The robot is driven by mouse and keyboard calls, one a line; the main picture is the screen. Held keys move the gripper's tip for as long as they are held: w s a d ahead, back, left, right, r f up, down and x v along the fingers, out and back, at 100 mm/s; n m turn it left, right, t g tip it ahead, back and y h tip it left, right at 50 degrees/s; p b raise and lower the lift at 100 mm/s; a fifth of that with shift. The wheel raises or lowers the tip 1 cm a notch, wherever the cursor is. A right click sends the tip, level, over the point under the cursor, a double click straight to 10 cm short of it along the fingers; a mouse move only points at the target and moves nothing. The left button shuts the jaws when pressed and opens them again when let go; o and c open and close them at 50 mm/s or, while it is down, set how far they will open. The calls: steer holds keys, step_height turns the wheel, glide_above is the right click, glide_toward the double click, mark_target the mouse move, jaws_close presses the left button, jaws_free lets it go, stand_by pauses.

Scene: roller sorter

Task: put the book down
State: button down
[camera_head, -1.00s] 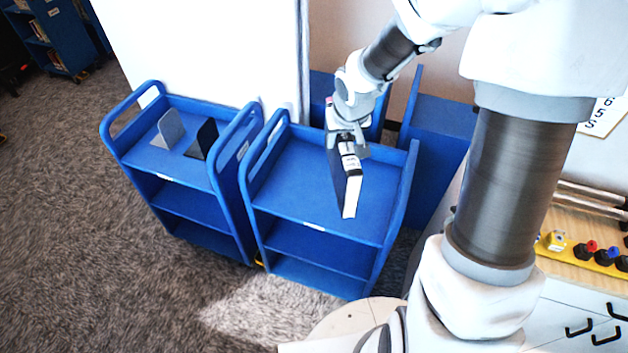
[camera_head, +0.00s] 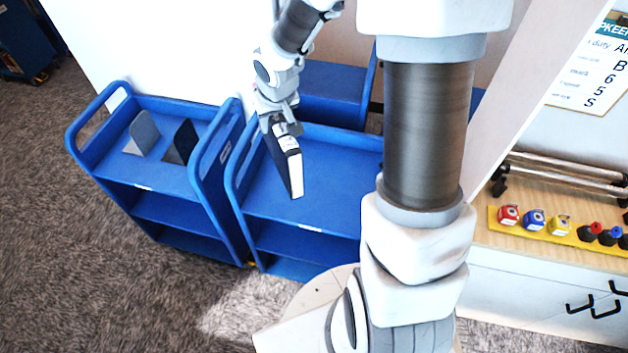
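The book (camera_head: 291,168) is dark with pale page edges and a white label on its spine. My gripper (camera_head: 281,128) is shut on the upper end of the book, which hangs down tilted from it. The book is over the top shelf of the right blue cart (camera_head: 331,181). Its lower end looks close to the shelf, but I cannot tell whether it touches. My arm hides the right side of this cart.
A second blue cart (camera_head: 150,172) stands to the left, with a grey bookend (camera_head: 143,133) and a black bookend (camera_head: 182,143) on top. More blue furniture (camera_head: 334,92) stands behind. A wooden counter (camera_head: 520,246) with small coloured items is at the right.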

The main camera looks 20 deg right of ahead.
step_height(320, 180, down, 16)
steer(key=s+d+f+b, duration=0.1)
steer(key=s+d+b, duration=0.15)
steer(key=b, duration=1.15)
steer(key=w+d+n+p, duration=0.2)
steer(key=w+d+p, duration=0.15)
steer(key=d, duration=1.85)
step_height(320, 180, down, 10)
steer(key=shift+a+y+b, duration=0.15)
steer(key=shift+y+b, duration=0.15)
steer(key=shift+f, duration=0.2)
steer(key=shift+c, duration=2.4)
jaws_free()
steer(key=shift+s, duration=0.15)
steer(key=shift+r, duration=0.15)
